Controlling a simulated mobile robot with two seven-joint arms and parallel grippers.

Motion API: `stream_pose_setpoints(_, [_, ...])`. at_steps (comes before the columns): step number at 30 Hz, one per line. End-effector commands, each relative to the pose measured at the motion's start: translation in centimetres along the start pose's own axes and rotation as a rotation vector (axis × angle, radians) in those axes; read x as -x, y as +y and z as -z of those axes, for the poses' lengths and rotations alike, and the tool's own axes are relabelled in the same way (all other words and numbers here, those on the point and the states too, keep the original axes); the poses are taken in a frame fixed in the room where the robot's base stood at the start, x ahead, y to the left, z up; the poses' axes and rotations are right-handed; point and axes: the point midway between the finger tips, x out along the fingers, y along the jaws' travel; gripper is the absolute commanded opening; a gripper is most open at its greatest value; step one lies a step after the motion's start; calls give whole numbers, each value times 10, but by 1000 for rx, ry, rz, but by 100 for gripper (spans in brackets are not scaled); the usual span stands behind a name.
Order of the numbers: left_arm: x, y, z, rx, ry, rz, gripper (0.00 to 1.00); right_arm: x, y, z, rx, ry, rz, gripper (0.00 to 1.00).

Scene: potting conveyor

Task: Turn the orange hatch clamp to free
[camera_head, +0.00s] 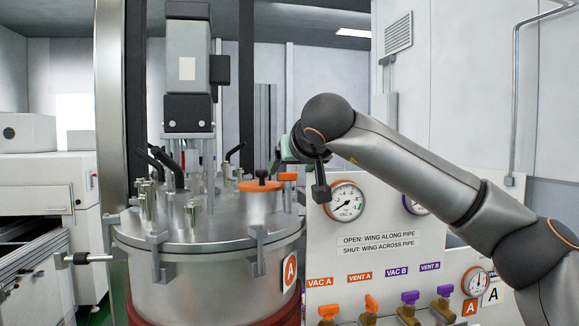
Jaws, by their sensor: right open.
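A steel vessel (200,262) with a flat lid stands at centre left. On the right part of its lid is a short hatch neck with an orange round top (260,186) and a small black knob (262,175). A smaller orange-topped piece (288,177) stands just right of it; I cannot tell which orange part is the clamp. My right gripper (275,162) reaches in from the right, above and just behind these orange parts. It is open and appears empty; its fingertips are small and partly hidden. My left gripper is not in view.
Black-handled fittings (172,168) and several steel clamps crowd the lid's left side. A motor column (188,75) rises behind. Right is a white panel with a gauge (345,201) and coloured wing valves (410,298). My right arm crosses before the panel.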

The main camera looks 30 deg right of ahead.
Motion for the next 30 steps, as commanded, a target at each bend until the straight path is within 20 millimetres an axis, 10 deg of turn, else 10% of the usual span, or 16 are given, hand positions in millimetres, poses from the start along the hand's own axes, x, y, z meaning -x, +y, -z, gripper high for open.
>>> stream_pose_setpoints(16, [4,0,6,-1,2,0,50,-26,-1,0,1,0,1,80])
stream_pose_setpoints(30, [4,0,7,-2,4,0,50,-26,0,0,0,0,1,28])
